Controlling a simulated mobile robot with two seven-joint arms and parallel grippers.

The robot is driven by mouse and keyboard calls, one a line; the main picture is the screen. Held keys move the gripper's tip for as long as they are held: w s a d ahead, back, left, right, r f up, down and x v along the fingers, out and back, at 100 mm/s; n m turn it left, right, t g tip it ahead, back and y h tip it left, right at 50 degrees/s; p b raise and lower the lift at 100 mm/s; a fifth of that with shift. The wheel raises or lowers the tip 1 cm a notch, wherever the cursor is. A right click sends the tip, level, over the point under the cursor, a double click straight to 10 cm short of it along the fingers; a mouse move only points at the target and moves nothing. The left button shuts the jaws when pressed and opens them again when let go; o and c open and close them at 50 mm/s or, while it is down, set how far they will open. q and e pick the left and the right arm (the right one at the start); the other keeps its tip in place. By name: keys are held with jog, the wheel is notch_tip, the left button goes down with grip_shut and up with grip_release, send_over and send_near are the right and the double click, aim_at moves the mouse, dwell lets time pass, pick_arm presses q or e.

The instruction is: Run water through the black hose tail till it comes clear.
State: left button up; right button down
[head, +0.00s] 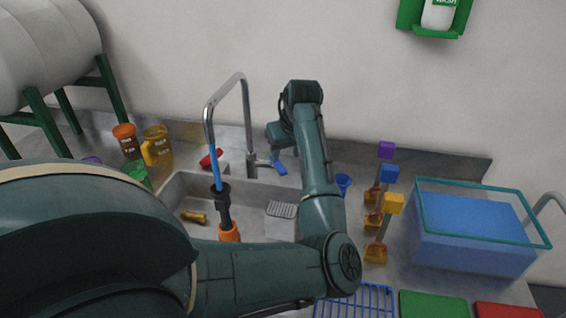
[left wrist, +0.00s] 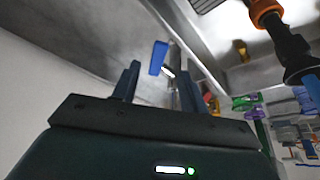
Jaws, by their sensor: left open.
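The black hose tail (head: 224,206) hangs upright over the sink (head: 182,188), with an orange piece (head: 229,233) at its lower end. A straight blue length (head: 215,168) joins it to the tall tap's (head: 247,110) spout; I cannot tell whether it is water or tube. The black hose tail also shows in the left wrist view (left wrist: 290,48). The tap's blue lever (head: 280,168) is at its base, right side. My left gripper (head: 279,150) is open and empty just above it. In the left wrist view the lever (left wrist: 158,57) lies beyond the open fingers (left wrist: 156,84). My right gripper is not in view.
A brass fitting (head: 193,216) lies in the sink. Jars (head: 127,140) and a red item (head: 210,158) stand left and behind. Right are coloured-topped scoops (head: 377,222), a blue tub (head: 470,230), a blue rack (head: 354,302) and a green board (head: 432,304).

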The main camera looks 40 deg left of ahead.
aim_at(282, 169)
pick_arm(q)
jog(key=x, duration=0.6)
jog(key=shift+a+f, duration=0.15)
jog(key=shift+f, duration=0.15)
grip_shut()
jog(key=shift+w, duration=0.1)
